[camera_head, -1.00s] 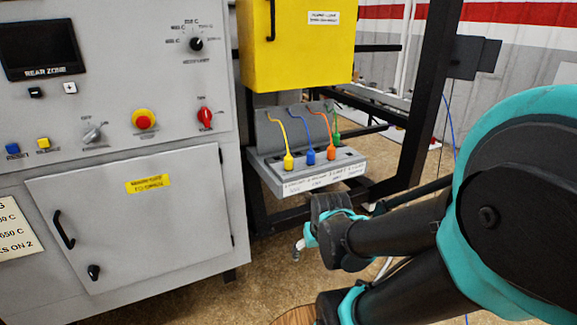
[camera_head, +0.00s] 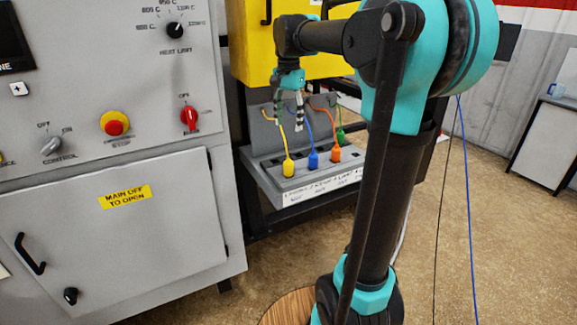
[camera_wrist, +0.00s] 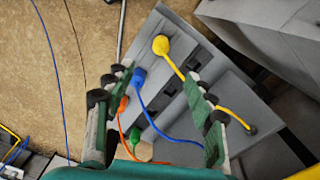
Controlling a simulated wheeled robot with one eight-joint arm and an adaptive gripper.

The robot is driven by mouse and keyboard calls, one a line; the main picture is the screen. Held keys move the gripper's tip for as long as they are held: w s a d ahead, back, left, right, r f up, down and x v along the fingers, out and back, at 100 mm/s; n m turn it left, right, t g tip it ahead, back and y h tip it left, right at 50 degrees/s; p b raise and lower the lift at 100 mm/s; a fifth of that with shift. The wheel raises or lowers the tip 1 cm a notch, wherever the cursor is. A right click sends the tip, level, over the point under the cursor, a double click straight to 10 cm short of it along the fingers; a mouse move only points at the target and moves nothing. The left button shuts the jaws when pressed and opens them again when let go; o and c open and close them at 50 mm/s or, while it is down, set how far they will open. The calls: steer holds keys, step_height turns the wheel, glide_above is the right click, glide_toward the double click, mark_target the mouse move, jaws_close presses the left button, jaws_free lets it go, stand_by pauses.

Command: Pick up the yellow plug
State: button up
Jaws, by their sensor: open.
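The yellow plug (camera_head: 289,168) stands upright at the left end of the row on a grey socket panel (camera_head: 262,178), with its yellow cord rising behind it. In the wrist view the yellow plug (camera_wrist: 160,44) lies beyond the fingertips, near the panel's end. My gripper (camera_head: 289,122) points down above the panel, higher than the yellow plug and apart from it. In the wrist view my gripper (camera_wrist: 157,80) is open and empty, its fingers spread wide. The yellow cord passes close to the right finger there.
A blue plug (camera_head: 313,160), an orange plug (camera_head: 335,154) and a green plug (camera_head: 340,136) stand to the right, with cords. A yellow box (camera_head: 250,50) hangs above the panel. A grey control cabinet (camera_head: 150,230) stands at the left. Open floor lies in front.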

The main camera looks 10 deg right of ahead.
mark_target(288, 161)
step_height(288, 161, down, 17)
steer(key=shift+w+f, duration=0.1)
stand_by(0.6)
steer(key=c, duration=1.2)
steer(key=shift+c, duration=0.2)
